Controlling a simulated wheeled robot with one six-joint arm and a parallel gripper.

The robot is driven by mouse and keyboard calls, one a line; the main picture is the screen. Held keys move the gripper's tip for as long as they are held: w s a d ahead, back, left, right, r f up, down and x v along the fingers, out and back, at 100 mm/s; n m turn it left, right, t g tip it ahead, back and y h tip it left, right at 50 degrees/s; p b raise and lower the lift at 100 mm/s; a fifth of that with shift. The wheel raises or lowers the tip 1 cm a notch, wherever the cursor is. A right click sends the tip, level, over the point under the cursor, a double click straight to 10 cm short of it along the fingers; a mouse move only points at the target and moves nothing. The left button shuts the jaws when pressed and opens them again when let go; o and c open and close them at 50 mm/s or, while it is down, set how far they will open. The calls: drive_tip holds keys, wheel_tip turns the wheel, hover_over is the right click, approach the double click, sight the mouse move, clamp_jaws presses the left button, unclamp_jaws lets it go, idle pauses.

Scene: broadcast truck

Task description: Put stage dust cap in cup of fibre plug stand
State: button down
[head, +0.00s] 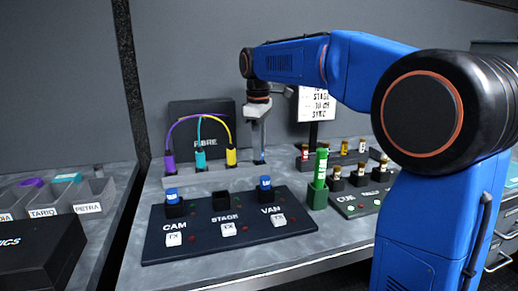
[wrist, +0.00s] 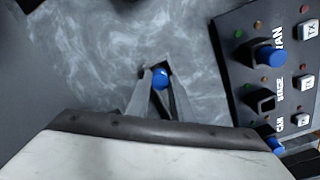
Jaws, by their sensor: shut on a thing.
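The stage dust cap, a small blue cap, is between my fingertips in the wrist view (wrist: 160,78). My gripper (wrist: 160,88) is shut on it and points down. Purple (head: 169,163), teal (head: 200,160) and yellow (head: 231,157) plugs stand upright in the stand. The cup under the cap is not clear, so I cannot tell whether the cap is inside it. The STAGE socket (head: 221,201) on the black panel is bare.
The black panel (head: 190,240) holds blue caps at CAM (head: 172,196) and VAN (head: 265,187). Labelled bins (head: 92,195) are at left. Bare grey table lies beside the stand.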

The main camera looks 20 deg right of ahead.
drive_tip(key=shift+f, duration=0.1)
drive_tip(key=c, duration=1.6)
unclamp_jaws()
drive_tip(key=shift+o, duration=0.2)
wheel_tip(320, 180, up, 12)
drive_tip(key=shift+s, duration=0.15)
drive_tip(key=shift+s+a, duration=0.1)
